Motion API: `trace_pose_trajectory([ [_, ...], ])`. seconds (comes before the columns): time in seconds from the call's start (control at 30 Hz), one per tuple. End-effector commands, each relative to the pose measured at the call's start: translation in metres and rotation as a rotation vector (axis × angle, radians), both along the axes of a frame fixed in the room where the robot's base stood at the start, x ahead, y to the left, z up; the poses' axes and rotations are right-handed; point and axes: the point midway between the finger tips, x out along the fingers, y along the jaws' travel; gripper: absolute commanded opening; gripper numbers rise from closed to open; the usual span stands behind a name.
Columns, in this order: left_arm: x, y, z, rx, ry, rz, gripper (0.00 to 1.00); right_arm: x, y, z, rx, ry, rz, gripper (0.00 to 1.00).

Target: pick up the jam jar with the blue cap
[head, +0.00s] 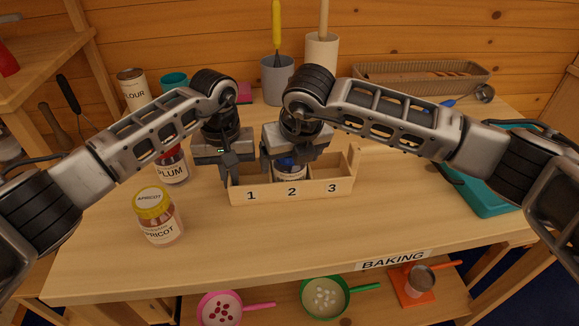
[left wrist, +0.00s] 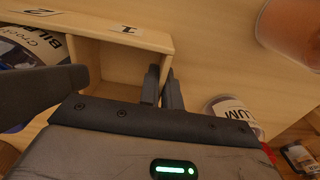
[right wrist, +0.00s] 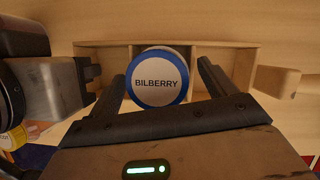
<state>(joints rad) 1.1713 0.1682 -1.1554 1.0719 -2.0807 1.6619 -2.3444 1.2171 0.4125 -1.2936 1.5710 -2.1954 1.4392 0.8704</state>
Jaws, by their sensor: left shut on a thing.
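The jam jar with the blue cap (right wrist: 159,82), labelled BILBERRY, stands upright in compartment 2 of the wooden box (head: 292,193). In the head view the jar (head: 290,172) is partly hidden by my right gripper (head: 289,158). My right gripper (right wrist: 160,85) is open, with its fingers on either side of the blue cap. My left gripper (head: 229,170) is at the box's left end; in the left wrist view its fingers (left wrist: 161,88) are shut on the box's end wall beside compartment 1. Compartments 1 and 3 look empty.
The apricot jar (head: 159,217) stands at the front left and the plum jar (head: 172,168) behind it, close to my left gripper. A blue-grey utensil pot (head: 277,80) and a wicker tray (head: 425,78) are at the back. The tabletop in front of the box is clear.

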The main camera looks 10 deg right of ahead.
Motion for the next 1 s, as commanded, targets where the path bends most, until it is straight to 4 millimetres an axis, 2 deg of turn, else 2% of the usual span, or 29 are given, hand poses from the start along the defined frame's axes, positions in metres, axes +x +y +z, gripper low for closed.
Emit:
trace_pose_trajectory([
  [0.03,0.0,0.0,0.001,-0.001,-0.001,0.0,0.0,0.0,0.0,0.0,0.0,0.0,0.0,0.68],
  [0.1,0.0,0.0,0.001,-0.001,-0.001,0.0,0.0,0.0,0.0,0.001,0.0,0.0,0.0,0.48],
  [0.2,0.0,0.0,0.001,-0.001,-0.001,0.0,0.0,0.0,0.0,0.001,0.0,0.0,0.0,0.26],
  [0.43,0.0,0.0,0.001,-0.001,-0.001,0.0,0.0,0.001,0.0,0.003,0.002,-0.004,-0.001,0.26],
  [0.53,0.0,0.0,0.001,-0.001,-0.001,0.0,0.0,0.001,0.0,0.012,0.002,-0.005,-0.001,0.26],
  [0.83,0.0,0.0,0.0,-0.001,-0.001,0.0,0.0,0.001,0.001,0.069,0.003,-0.008,0.0,0.26],
  [1.0,0.0,0.0,0.0,-0.001,-0.001,0.0,0.0,0.001,0.001,0.093,0.002,-0.006,0.001,0.26],
])
